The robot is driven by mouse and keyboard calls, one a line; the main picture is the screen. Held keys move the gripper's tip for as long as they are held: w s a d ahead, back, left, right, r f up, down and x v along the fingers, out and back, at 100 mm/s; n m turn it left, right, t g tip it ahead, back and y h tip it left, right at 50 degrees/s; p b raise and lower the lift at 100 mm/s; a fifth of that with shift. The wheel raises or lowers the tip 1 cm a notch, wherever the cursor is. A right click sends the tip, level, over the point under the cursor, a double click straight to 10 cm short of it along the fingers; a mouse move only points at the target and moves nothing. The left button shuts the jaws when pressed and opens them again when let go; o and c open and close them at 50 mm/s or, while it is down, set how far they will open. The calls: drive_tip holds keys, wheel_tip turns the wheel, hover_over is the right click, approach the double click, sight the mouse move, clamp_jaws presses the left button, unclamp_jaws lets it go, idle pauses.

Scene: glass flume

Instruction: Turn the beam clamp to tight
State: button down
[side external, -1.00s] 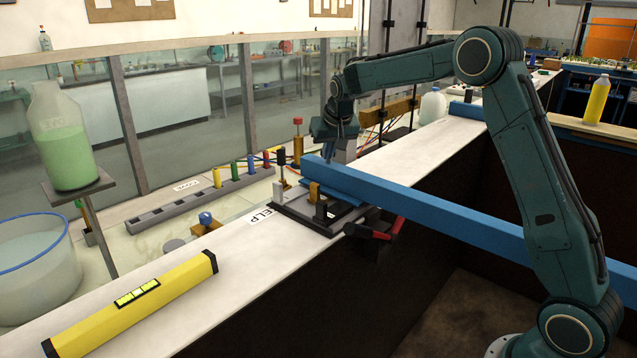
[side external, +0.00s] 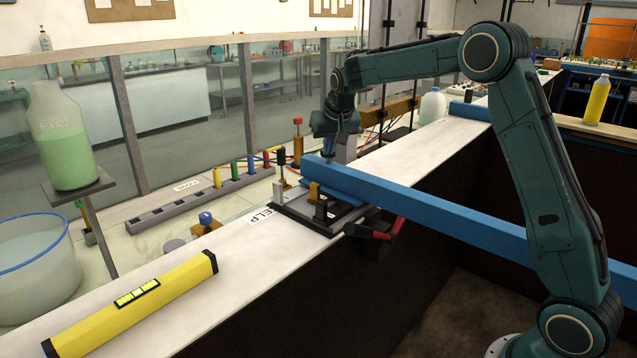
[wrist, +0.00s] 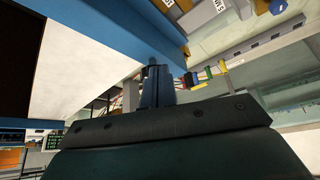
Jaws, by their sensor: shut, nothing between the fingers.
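A red and black handle (side external: 388,231) sticks out on the clamp's right side, over the ledge edge. My gripper (side external: 328,158) points down behind the beam's end, with its fingertips partly hidden by the beam. In the wrist view my gripper (wrist: 154,68) shows its fingers together and empty, close to the blue beam (wrist: 130,28). I cannot tell whether they touch it. The clamp handle is not visible in the wrist view.
A yellow spirit level (side external: 140,300) lies on the ledge at front left. A grey rail with coloured plugs (side external: 205,202) and several posts stand behind the clamp. A bottle of green liquid (side external: 64,145) is on a stand at left. The ledge between level and clamp is clear.

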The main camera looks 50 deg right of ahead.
wheel_tip(320, 180, up, 4)
drive_tip(key=shift+r, duration=0.25)
idle(0.5)
drive_tip(key=s+a+r+n, duration=0.1)
drive_tip(key=s+a+r, duration=0.15)
drive_tip(key=s, duration=0.35)
drive_tip(key=s+a+r+n+y, duration=0.1)
drive_tip(key=s+a+r, duration=0.1)
drive_tip(key=s+a, duration=0.35)
drive_tip(key=s+a+r+n, duration=0.1)
drive_tip(key=s+a+r, duration=0.1)
drive_tip(key=s, duration=0.6)
drive_tip(key=s+a+f+n+y, duration=0.1)
drive_tip(key=s+a+f, duration=0.2)
drive_tip(key=s, duration=0.7)
drive_tip(key=s+a+f+n, duration=0.2)
drive_tip(key=s+a+f, duration=0.1)
drive_tip(key=s, duration=0.7)
drive_tip(key=shift+s+f+t+y, duration=0.15)
drive_tip(key=shift+f+t+y, duration=0.2)
drive_tip(key=shift+f, duration=0.45)
drive_tip(key=shift+a, duration=0.1)
